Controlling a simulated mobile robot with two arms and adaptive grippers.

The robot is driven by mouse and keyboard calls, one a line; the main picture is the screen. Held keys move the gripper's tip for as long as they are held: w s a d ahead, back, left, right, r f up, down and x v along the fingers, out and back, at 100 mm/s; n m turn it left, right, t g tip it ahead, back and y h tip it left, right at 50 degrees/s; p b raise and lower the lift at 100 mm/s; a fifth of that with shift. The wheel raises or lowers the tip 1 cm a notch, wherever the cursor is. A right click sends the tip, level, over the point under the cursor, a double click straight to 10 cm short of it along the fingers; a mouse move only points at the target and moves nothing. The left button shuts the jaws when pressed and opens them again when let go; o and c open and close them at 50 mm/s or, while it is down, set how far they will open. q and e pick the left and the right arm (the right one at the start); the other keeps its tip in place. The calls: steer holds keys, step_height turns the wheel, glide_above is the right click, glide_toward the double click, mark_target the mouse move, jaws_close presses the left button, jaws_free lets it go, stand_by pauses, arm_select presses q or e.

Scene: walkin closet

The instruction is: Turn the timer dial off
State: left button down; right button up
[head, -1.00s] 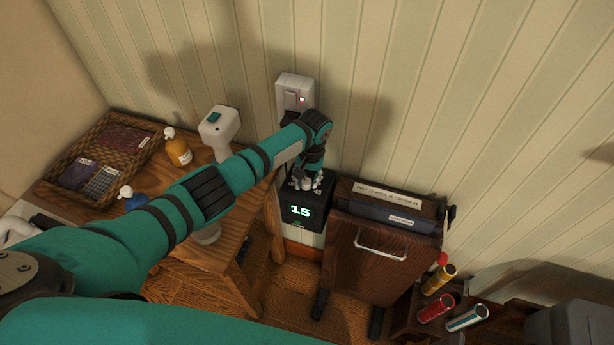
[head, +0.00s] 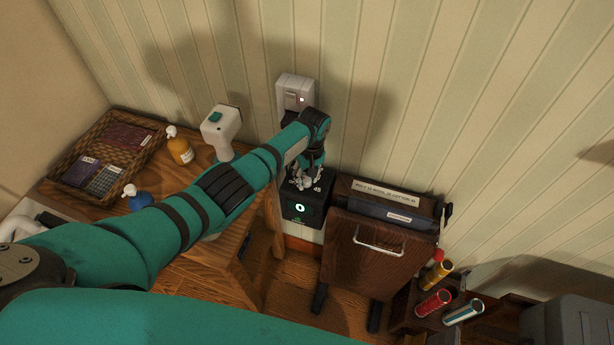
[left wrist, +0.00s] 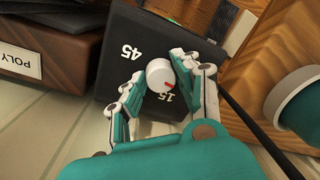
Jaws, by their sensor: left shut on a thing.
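The timer (head: 315,205) is a black box low against the wall, and its green display (head: 299,208) reads 0. In the left wrist view its top (left wrist: 113,72) shows the numbers 45 and 15 and a round white dial (left wrist: 160,75). A red mark on the dial sits at its lower right, near the 15. My left gripper (head: 307,182) reaches down onto the box top. In the left wrist view, its fingers (left wrist: 158,68) are shut on the dial from both sides. The dial is mostly hidden in the head view. My right gripper is out of view.
A wooden table (head: 205,262) with a wicker tray (head: 78,200) and bottles is on the left.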

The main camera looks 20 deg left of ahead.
arm_select(q)
steer(key=c, duration=1)
jaws_free()
steer(key=shift+o, duration=0.2)
